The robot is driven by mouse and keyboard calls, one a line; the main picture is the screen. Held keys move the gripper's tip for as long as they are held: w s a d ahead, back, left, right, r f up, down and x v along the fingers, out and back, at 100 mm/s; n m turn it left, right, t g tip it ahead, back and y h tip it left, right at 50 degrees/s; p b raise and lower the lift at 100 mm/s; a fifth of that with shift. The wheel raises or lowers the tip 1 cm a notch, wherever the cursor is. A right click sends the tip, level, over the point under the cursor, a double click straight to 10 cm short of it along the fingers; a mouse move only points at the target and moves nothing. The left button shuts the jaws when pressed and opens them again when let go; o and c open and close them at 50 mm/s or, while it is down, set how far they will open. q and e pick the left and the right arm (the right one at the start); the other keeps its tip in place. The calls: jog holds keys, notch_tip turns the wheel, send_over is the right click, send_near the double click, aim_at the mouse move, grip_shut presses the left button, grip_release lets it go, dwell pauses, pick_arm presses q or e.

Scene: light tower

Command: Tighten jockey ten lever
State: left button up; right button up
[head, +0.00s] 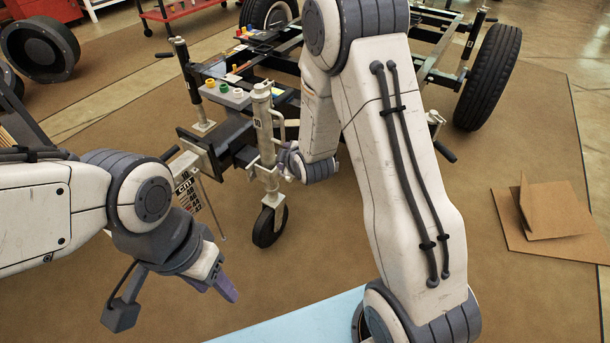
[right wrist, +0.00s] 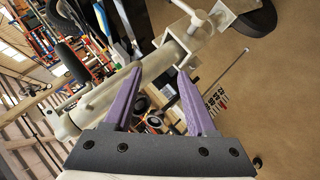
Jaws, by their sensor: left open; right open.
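The pale jockey stand (head: 262,125) is upright at the front of the trailer frame, with its small black wheel (head: 270,225) on the brown floor. My right gripper (head: 288,160) is beside the stand, partly hidden by its own wrist. In the right wrist view, its purple fingers (right wrist: 160,72) are apart, with the pale stand tube (right wrist: 150,68) crossing just beyond the tips; contact cannot be told. A pale knobbed fitting (right wrist: 198,20), possibly the lever, sticks out of the tube beyond the fingers. My left gripper (head: 228,290) is open and empty over the floor at lower left.
The trailer frame (head: 235,135) carries a grey box with coloured buttons (head: 224,92). A large tyre (head: 490,75) is at the right. Cardboard pieces (head: 545,215) lie on the right. A light blue surface (head: 300,320) is at the bottom.

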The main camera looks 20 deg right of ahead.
jog(key=w+d+f+n+t+h+b, duration=0.2)
jog(key=d+f+n+t+b, duration=0.6)
jog(key=f, duration=0.5)
jog(key=shift+m+g, duration=0.3)
jog(key=shift+g, duration=0.1)
jog(key=w, duration=0.3)
jog(key=w+d+b, duration=0.1)
jog(key=w, duration=0.2)
jog(key=w+d+b, duration=0.1)
jog(key=w, duration=0.2)
jog(key=shift+f, duration=0.2)
pick_arm(q)
notch_tip(320, 180, down, 13)
jog(key=shift+r, duration=0.2)
pick_arm(e)
jog(key=shift+w+d+r, duration=0.1)
jog(key=shift+w, duration=0.3)
jog(key=shift+c, duration=0.4)
grip_shut()
jog(key=shift+s, duration=0.1)
